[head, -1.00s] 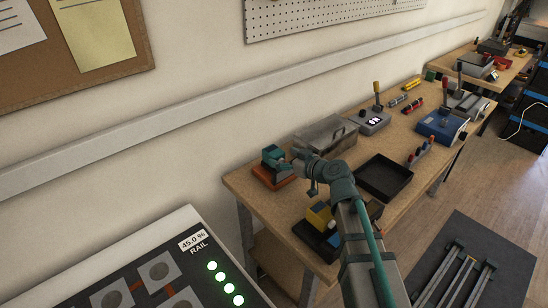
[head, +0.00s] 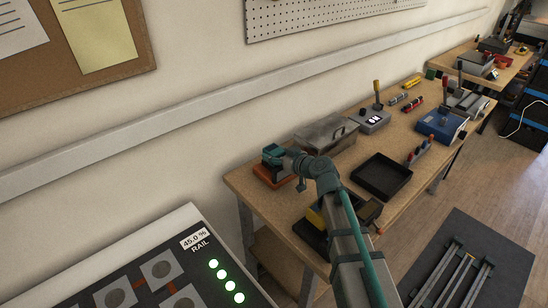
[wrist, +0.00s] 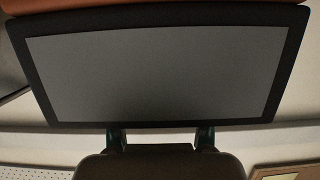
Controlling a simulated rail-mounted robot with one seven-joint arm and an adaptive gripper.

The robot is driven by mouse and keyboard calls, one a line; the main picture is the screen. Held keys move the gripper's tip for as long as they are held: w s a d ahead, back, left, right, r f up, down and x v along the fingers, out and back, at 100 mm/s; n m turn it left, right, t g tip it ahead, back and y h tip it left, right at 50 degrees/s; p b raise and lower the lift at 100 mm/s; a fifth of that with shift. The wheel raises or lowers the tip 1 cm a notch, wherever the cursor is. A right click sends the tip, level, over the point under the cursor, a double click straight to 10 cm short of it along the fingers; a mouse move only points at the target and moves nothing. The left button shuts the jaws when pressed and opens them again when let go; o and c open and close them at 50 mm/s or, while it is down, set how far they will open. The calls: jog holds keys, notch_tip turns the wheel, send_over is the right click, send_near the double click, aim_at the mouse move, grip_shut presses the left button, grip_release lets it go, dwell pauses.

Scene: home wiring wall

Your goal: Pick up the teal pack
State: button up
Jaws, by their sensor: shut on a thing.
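The teal pack (head: 272,152) is at the left end of the wooden bench, over an orange base (head: 282,183). My gripper (head: 281,157) is at the pack, reaching in from its right side, and is shut on it.
A grey metal box with a handle (head: 327,134) stands close behind, near the wall. A black open tray (head: 382,177) lies to the right. A dark item with a yellow part (head: 315,217) sits at the bench's front. Lever boxes stand farther right.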

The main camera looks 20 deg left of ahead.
jog(key=shift+c, duration=1.4)
jog(key=shift+r, duration=0.2)
